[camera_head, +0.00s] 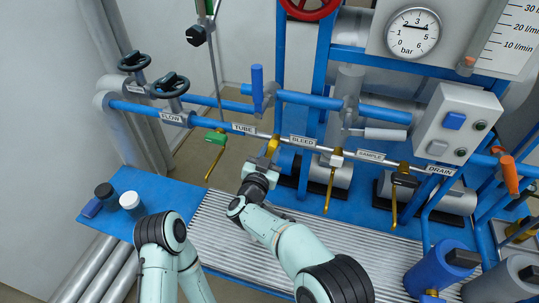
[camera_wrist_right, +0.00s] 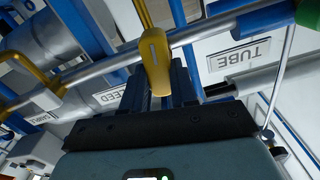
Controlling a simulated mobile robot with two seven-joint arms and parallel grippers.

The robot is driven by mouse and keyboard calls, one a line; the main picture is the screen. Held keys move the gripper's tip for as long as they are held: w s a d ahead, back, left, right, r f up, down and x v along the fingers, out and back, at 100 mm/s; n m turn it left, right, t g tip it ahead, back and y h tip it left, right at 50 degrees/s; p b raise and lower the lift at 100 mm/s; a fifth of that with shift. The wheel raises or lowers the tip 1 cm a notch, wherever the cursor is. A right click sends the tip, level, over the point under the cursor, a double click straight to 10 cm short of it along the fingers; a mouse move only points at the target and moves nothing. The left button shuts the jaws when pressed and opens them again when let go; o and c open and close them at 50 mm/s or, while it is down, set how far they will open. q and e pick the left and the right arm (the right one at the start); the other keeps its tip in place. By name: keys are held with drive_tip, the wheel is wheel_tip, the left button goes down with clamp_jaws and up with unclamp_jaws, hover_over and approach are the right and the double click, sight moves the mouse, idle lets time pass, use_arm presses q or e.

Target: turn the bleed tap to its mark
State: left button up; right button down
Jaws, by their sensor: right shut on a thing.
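The bleed tap has a yellow handle (camera_head: 273,145) on the grey pipe, just left of the BLEED label (camera_head: 303,141). My right gripper (camera_head: 264,162) is at this handle, and its jaws hide part of it. In the right wrist view the yellow handle (camera_wrist_right: 156,58) comes down between the jaws of the right gripper (camera_wrist_right: 163,88), which are shut on it. I cannot make out the tap's mark. My left gripper is not in view.
Another brass lever (camera_head: 331,185) hangs to the right, beside the SAMPLE label (camera_head: 370,155). Blue frame posts stand close behind. A ribbed grey surface (camera_head: 340,250) lies below.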

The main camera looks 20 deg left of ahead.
drive_tip(key=m+b, duration=0.2)
drive_tip(key=m, duration=0.1)
drive_tip(key=m+b, duration=0.1)
drive_tip(key=shift+d+f+m+b, duration=0.15)
drive_tip(key=shift+d+m+b, duration=0.15)
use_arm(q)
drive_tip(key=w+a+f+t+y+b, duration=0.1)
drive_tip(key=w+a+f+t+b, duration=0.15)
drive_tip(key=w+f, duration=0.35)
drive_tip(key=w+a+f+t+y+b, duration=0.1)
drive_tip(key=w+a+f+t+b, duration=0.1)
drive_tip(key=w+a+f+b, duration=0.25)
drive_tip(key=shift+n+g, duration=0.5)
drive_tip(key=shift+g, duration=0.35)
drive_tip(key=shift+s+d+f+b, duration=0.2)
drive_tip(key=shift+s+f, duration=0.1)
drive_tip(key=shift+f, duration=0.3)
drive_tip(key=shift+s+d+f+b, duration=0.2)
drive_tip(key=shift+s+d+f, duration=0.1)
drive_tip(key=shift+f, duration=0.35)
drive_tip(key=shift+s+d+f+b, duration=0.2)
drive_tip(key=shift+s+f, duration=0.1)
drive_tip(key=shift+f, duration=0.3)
use_arm(e)
drive_tip(key=shift+d+f+m, duration=0.1)
drive_tip(key=shift+d+m, duration=0.05)
drive_tip(key=shift+m, duration=2.75)
drive_tip(key=shift+d+f+m, duration=0.1)
drive_tip(key=shift+m, duration=2.8)
